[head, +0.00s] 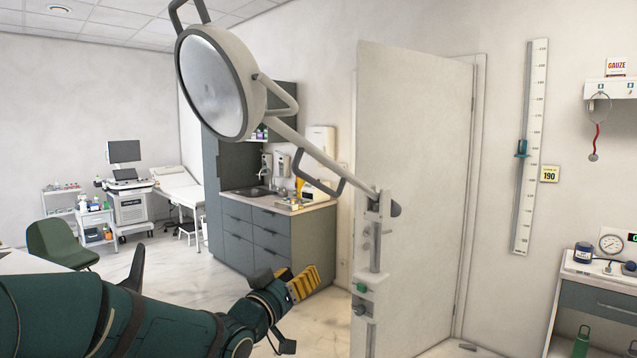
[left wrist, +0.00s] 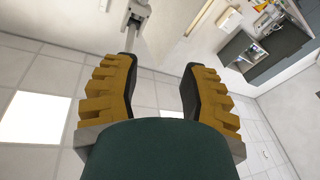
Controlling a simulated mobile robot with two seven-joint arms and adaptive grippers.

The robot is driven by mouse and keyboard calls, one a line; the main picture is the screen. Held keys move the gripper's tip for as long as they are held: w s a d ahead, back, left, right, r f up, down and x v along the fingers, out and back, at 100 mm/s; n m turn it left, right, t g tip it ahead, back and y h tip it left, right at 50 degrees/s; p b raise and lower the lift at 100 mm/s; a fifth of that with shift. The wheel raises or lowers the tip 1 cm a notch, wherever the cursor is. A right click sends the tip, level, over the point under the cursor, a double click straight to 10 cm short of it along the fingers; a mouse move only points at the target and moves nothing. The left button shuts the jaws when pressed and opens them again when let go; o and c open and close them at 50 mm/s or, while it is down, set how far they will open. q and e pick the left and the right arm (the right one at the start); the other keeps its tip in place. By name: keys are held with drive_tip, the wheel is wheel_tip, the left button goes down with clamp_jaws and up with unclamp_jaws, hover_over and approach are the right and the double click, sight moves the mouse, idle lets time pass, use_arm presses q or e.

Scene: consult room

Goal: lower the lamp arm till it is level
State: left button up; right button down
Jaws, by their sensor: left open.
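The lamp has a large round head (head: 215,85) with a pale disc face and a grey rim. Its lamp arm (head: 315,150) slopes up and left from a hinge on the white post (head: 375,255). A dark loop handle (head: 322,184) hangs from the arm near the hinge. My left gripper (head: 312,282) has yellow-padded fingers and is below the arm, left of the post, apart from both. In the left wrist view the gripper (left wrist: 160,68) is open with nothing between its fingers. A grey part (left wrist: 134,18), seemingly of the lamp, shows beyond the fingers. My right gripper is out of view.
An open white door (head: 412,130) stands behind the post. A grey cabinet with a sink (head: 262,235) is behind my left gripper. A desk (head: 600,295) with instruments stands at the right. The floor (head: 180,265) left of the cabinet is mostly clear.

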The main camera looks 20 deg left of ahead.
use_arm(q)
drive_tip(key=s+a+r+m+t+h, duration=0.1)
drive_tip(key=s+r+m+t, duration=0.2)
drive_tip(key=r, duration=1.1)
drive_tip(key=shift+n, duration=0.3)
drive_tip(key=p+x, duration=0.3)
drive_tip(key=x, duration=0.9)
drive_tip(key=shift+w+d, duration=0.15)
drive_tip(key=shift+w, duration=0.05)
clamp_jaws()
drive_tip(key=shift+f, duration=0.1)
